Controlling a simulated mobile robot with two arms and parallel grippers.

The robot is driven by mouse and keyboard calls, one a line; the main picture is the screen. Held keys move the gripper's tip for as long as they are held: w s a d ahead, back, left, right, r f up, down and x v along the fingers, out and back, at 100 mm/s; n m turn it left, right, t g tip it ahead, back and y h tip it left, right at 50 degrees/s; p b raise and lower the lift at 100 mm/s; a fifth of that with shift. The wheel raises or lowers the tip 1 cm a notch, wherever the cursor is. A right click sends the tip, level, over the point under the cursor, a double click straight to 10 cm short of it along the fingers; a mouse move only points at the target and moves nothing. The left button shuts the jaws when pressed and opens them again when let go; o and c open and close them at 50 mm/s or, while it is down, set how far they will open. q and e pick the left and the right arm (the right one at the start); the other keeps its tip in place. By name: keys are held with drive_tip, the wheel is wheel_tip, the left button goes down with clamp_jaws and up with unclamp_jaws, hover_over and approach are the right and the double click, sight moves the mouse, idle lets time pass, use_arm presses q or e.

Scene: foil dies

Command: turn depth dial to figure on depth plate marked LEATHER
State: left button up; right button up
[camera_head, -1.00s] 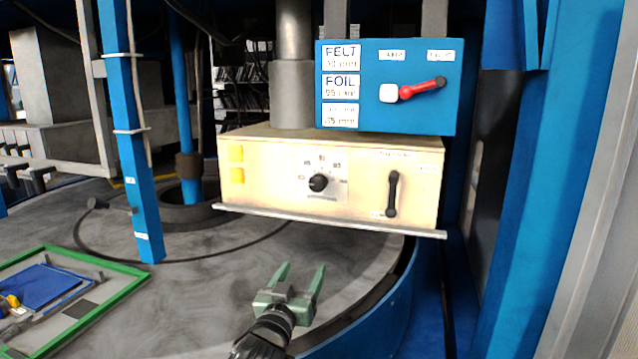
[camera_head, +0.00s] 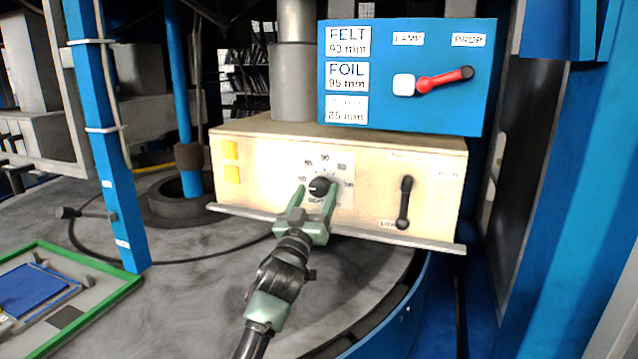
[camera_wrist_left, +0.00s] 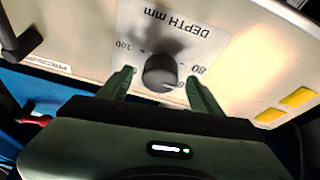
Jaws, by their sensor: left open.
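The depth dial (camera_head: 320,187) is a round black knob on the cream box front, with a scale from 80 to 100 around it. In the left wrist view the dial (camera_wrist_left: 160,73) sits between the fingertips, with gaps visible; contact is unclear.
A black lever (camera_head: 405,203) is right of the dial, and a red lever (camera_head: 445,79) with a white button (camera_head: 403,85) is on the blue panel above. A metal ledge (camera_head: 390,238) runs under the box. A green-framed tray (camera_head: 120,288) lies at left.

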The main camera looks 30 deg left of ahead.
use_arm(q)
drive_tip(key=shift+w+a+r, duration=0.2)
drive_tip(key=shift+w+r, duration=0.05)
drive_tip(key=shift+w, duration=0.4)
drive_tip(key=shift+w+a, duration=0.1)
drive_tip(key=shift+w, duration=0.45)
drive_tip(key=c, duration=1.4)
use_arm(e)
drive_tip(key=shift+w+d+r, duration=0.1)
drive_tip(key=shift+w+r, duration=0.35)
drive_tip(key=shift+w, duration=0.4)
use_arm(q)
drive_tip(key=shift+r+p, duration=0.1)
drive_tip(key=shift+p, duration=0.2)
